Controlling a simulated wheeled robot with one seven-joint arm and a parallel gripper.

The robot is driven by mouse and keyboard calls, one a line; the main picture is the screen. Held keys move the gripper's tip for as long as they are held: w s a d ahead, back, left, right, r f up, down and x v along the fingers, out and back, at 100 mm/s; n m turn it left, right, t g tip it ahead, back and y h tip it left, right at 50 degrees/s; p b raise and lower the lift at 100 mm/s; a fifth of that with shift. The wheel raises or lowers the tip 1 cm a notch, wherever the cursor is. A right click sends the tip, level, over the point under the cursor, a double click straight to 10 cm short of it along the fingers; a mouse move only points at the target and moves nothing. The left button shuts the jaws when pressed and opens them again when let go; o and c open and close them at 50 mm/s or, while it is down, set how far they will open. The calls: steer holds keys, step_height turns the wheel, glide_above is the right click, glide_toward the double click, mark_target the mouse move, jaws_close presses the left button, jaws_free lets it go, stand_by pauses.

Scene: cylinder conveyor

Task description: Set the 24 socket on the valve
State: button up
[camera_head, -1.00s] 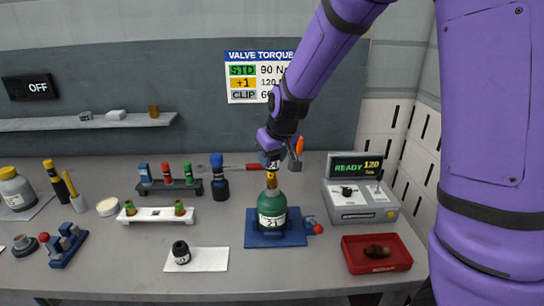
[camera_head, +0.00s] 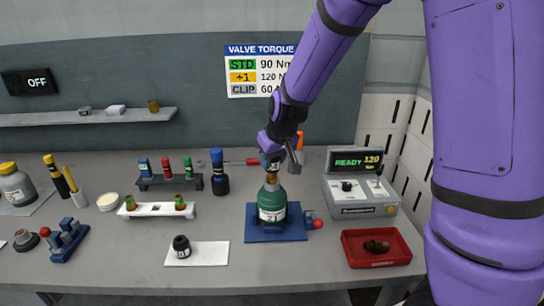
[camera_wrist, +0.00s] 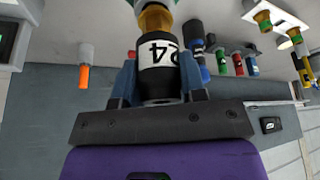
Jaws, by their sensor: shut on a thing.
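My gripper (camera_head: 274,160) is shut on the black 24 socket (camera_wrist: 158,72), which has a white label. In the wrist view the socket sits upright between the two blue-grey fingers. The socket (camera_head: 271,165) is right over the brass valve (camera_wrist: 155,20) of the green cylinder (camera_head: 272,206). Its far end meets or covers the top of the valve; I cannot tell how deep it sits. The green cylinder stands upright on a blue base (camera_head: 279,236) with a red-knobbed clamp (camera_head: 314,221).
A socket rack (camera_head: 170,183), a blue-topped tool (camera_head: 219,172) and a white stand (camera_head: 157,212) are at left. A black socket (camera_head: 181,246) stands on white paper.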

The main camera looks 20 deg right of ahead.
steer(key=shift+f, duration=1.2)
steer(key=o, duration=1.1)
steer(key=shift+r, duration=3)
steer(key=s+d+r+m, duration=0.1)
steer(key=s+d+r, duration=0.3)
steer(key=s+r, duration=0.8)
steer(key=shift+m+t+h, duration=0.4)
steer(key=shift+m+h, duration=0.1)
steer(key=shift+m, duration=0.2)
steer(key=s+d+r, duration=0.1)
steer(key=s, duration=0.4)
steer(key=s+d, duration=0.1)
steer(key=s, duration=0.5)
steer(key=s+d+r, duration=0.1)
steer(key=s, duration=0.5)
steer(key=shift+s+r, duration=0.2)
steer(key=shift+r, duration=0.1)
